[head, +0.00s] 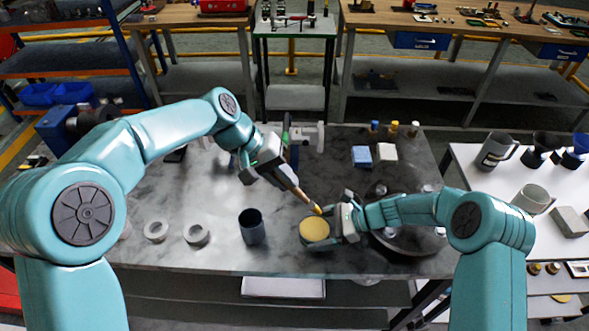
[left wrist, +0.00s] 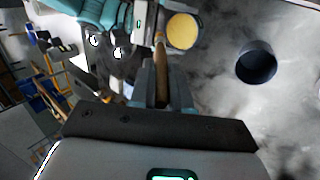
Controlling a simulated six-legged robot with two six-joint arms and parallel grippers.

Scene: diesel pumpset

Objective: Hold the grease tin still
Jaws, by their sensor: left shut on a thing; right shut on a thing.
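The grease tin (head: 314,230) is a short round tin with a yellow top, upright at the front middle of the grey table. My right gripper (head: 334,224) is shut on its right side. My left gripper (head: 284,172) is above and behind the tin, shut on a wooden-handled brush (head: 299,191). The brush slants down to the right, and its yellow tip is at the tin's back edge; I cannot tell whether it touches. In the left wrist view the brush (left wrist: 161,72) points towards the tin (left wrist: 183,31). The tin's underside is hidden.
A dark cup (head: 252,228) stands left of the tin. Two pale rings (head: 197,234) lie further left. A round dark tray (head: 405,240) is under my right forearm. A blue block (head: 361,155) and a white block (head: 386,152) lie behind. The table between rings and back edge is mostly clear.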

